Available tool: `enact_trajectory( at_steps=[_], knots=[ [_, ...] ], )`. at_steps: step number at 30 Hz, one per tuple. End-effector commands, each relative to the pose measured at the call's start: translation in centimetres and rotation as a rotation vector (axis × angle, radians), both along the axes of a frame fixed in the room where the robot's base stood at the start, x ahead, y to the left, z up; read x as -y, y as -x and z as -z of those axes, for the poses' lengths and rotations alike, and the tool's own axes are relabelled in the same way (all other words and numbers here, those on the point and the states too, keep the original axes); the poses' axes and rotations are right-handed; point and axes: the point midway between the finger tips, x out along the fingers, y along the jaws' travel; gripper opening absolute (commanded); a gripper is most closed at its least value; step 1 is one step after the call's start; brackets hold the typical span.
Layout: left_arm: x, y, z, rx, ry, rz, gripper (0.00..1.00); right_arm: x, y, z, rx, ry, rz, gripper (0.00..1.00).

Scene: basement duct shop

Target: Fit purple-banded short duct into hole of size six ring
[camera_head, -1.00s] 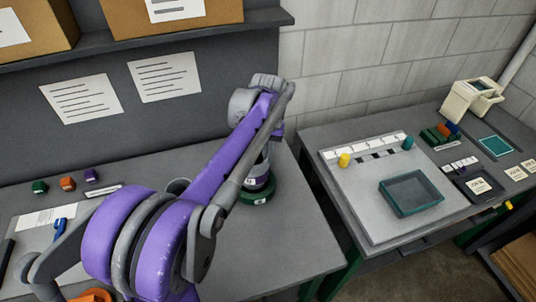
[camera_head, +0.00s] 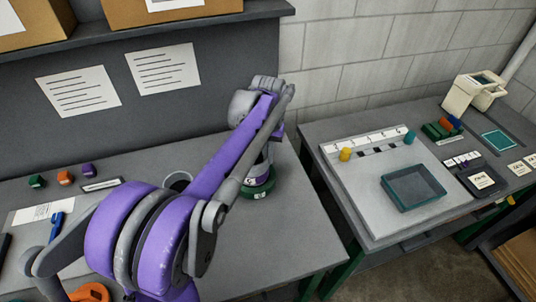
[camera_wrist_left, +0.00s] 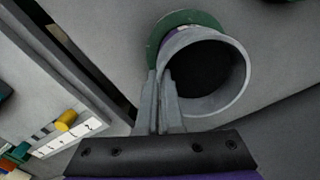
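The short grey duct (camera_wrist_left: 214,72) with a purple band stands at the green ring (camera_wrist_left: 172,24); in the head view, the duct's purple band (camera_head: 257,181) shows just above the green ring (camera_head: 257,193). The wrist view looks into the duct's open dark mouth. My left gripper (camera_wrist_left: 164,82) is closed at the near edge of the duct's rim, one finger apparently inside the wall and one outside. My arm hides part of the duct in the head view. How deep the duct sits in the ring's hole is hidden, and the ring's mark is too small to read surely. My right gripper is out of view.
Another grey round piece (camera_head: 178,180) is partly behind my arm. An orange ring (camera_head: 90,292) and a blue pen (camera_head: 57,226) lie on the left. Small coloured blocks (camera_head: 65,177) line the back. A second table with a teal tray (camera_head: 413,187) stands right, across a gap.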

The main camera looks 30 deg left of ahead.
Motion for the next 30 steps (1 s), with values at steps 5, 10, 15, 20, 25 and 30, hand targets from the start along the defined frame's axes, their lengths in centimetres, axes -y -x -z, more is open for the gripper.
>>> enact_trajectory(
  at_steps=[5, 10, 15, 20, 25, 30],
  knots=[
    [0.0, 0.0, 0.4, 0.000, 0.000, 0.000, 0.00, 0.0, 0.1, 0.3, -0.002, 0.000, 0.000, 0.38],
    [0.0, 0.0, 0.4, 0.000, 0.000, 0.000, 0.00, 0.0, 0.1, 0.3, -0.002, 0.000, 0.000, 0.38],
    [0.0, 0.0, 0.4, 0.000, 0.000, 0.000, 0.23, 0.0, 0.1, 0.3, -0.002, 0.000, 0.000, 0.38],
    [0.0, 0.0, 0.4, 0.000, 0.000, 0.000, 0.38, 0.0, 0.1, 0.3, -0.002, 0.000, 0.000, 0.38],
    [0.0, 0.0, 0.4, 0.000, 0.000, 0.000, 0.38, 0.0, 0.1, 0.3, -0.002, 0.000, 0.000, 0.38],
    [0.0, 0.0, -0.6, 0.000, 0.000, 0.000, 0.38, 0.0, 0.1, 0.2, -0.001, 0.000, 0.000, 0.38]
  ],
)
